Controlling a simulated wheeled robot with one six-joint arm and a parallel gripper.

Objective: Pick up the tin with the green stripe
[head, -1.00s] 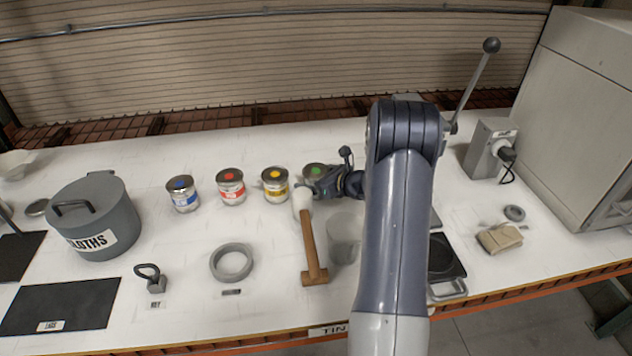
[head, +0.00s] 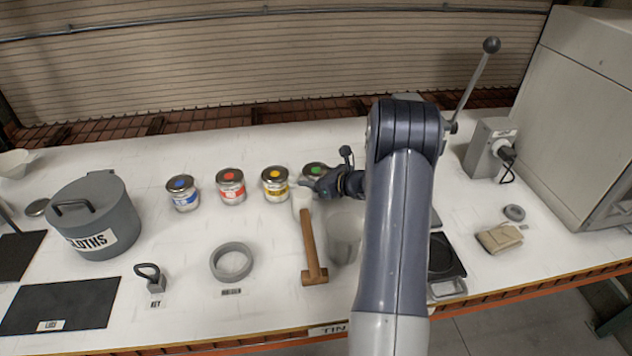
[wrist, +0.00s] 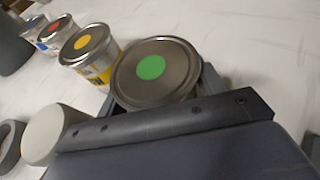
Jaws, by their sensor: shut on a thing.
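The green tin shows a dark grey lid with a green dot; its lid (head: 314,168) is at the right end of the row of tins in the head view. My gripper (head: 308,186) reaches it from the right and is shut on it. In the wrist view the green tin (wrist: 154,88) sits close in front of my gripper (wrist: 165,115), and its lid faces the camera. The tin's side and stripe are mostly hidden by my gripper. I cannot tell whether its base touches the table.
The yellow tin (head: 275,186) stands just left, then the red tin (head: 231,187) and blue tin (head: 183,194). A grey ring (head: 231,262) and a cloths pot (head: 97,222) are further left.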

